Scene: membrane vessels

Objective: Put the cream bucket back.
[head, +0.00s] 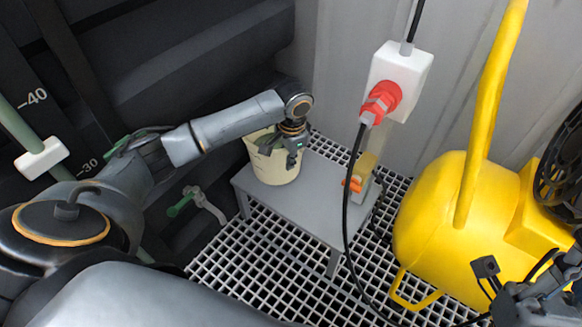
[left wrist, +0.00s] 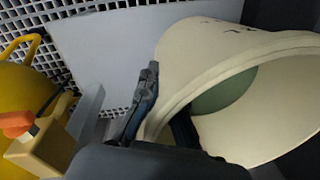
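The cream bucket (head: 270,172) stands upright on the left end of a low grey bench (head: 307,207). My left gripper (head: 292,158) is at its right rim. In the left wrist view, the bucket (left wrist: 215,48) fills the right side, with something green showing inside. My left gripper (left wrist: 163,112) straddles the bucket wall, one finger outside and one inside. The fingers look closed on the wall, though the inner one is partly hidden. My right gripper (head: 505,292) is at the lower right corner of the head view, partly cut off; its opening is unclear.
A white box with a red plug (head: 382,100) hangs at the back, its black cable running down past the bench. A yellow tank (head: 435,220) stands on the right. A green-handled valve (head: 190,204) is left of the bench. White grating (head: 255,270) covers the floor.

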